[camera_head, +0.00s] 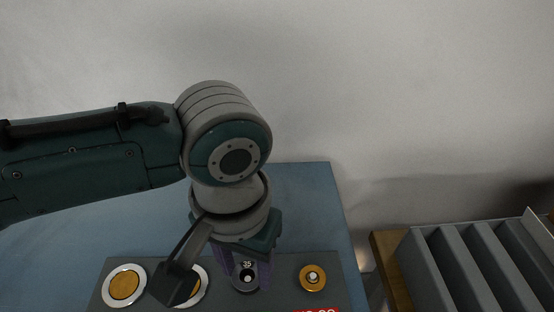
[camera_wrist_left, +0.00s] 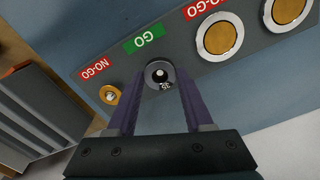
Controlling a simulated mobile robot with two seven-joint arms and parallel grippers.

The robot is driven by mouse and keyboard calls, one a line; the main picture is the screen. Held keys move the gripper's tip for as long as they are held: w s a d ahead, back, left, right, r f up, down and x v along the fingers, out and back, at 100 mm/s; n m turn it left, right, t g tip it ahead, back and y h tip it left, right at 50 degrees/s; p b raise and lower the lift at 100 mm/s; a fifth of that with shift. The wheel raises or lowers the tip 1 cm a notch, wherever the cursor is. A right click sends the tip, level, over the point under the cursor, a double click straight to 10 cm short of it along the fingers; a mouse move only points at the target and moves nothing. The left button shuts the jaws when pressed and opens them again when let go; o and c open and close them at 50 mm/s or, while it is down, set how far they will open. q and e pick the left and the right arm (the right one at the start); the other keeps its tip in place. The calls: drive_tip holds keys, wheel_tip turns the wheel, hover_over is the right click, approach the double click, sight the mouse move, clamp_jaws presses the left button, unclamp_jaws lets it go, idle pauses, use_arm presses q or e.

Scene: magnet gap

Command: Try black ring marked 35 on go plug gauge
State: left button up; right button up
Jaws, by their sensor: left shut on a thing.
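The black ring marked 35 (camera_head: 237,284) is held flat between the purple fingers of my left gripper (camera_head: 246,272). It also shows in the left wrist view (camera_wrist_left: 151,82), with its number facing up. The pale tip of the go plug gauge (camera_head: 247,279) shows inside the ring's hole, and in the wrist view (camera_wrist_left: 160,73) too. The ring is over or around the plug; how far down it sits I cannot tell. The green GO label (camera_wrist_left: 143,39) is beside it. My right gripper is in neither view.
A brass no-go plug (camera_head: 312,277) with a pale pin stands to the right on the grey gauge plate (camera_head: 345,285). Two larger brass discs with pale rims, one here (camera_head: 124,285), are to the left. A grey slotted rack (camera_head: 430,270) stands at the right.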

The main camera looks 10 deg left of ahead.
use_arm(q)
drive_tip(key=shift+f, duration=0.35)
idle(0.6)
drive_tip(key=o, duration=1.3)
drive_tip(key=c, duration=0.5)
wheel_tip(320, 180, up, 5)
drive_tip(key=p, duration=0.5)
drive_tip(key=shift+f, duration=0.2)
